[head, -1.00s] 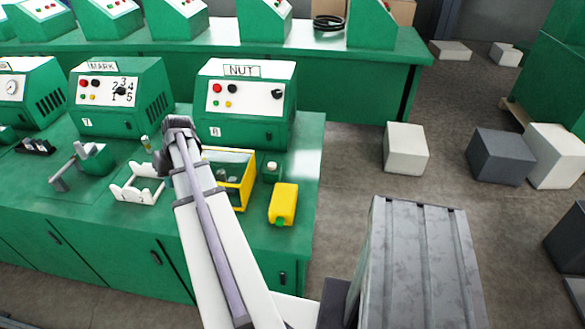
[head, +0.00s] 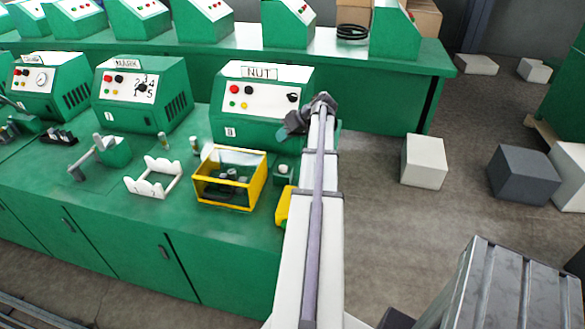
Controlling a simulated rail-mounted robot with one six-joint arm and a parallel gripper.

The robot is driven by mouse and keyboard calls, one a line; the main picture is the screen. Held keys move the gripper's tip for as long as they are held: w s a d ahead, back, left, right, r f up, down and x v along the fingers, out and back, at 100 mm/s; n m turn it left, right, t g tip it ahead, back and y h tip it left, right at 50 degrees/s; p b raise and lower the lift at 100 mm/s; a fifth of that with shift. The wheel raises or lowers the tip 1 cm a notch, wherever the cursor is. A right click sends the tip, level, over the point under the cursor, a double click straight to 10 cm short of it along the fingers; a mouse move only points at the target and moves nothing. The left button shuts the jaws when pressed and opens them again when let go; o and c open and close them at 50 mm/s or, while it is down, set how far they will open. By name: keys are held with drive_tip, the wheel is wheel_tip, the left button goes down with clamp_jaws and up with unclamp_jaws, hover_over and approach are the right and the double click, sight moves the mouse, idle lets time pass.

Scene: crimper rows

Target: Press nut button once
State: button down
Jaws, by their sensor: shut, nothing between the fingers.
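The green NUT box (head: 257,100) stands at the right end of the near bench, with a white sloped panel. The panel carries a red button (head: 234,89), a black button, a green button, a yellow button and a dark knob (head: 293,97) at its right. My gripper (head: 287,130) is at the end of my white arm, in front of the box's lower right part, pointing left. It looks shut and empty. It sits below the panel's buttons; whether it touches the box cannot be told. My wrist hides the box's lower right corner.
A yellow-framed bin (head: 258,187) and a yellow canister (head: 283,206) stand on the bench below my gripper. A white holder (head: 155,178) and a MARK box (head: 140,95) are to the left. Floor right of the bench is open, with several loose blocks (head: 425,162).

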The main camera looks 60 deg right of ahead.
sight(284, 166)
drive_tip(key=shift+f+b, duration=4.4)
drive_tip(key=shift+f, duration=0.05)
drive_tip(key=shift+f+b, duration=0.4)
drive_tip(key=shift+f+b, duration=0.55)
drive_tip(key=shift+r+p, duration=1)
wheel_tip(284, 166, up, 5)
drive_tip(key=p, duration=0.5)
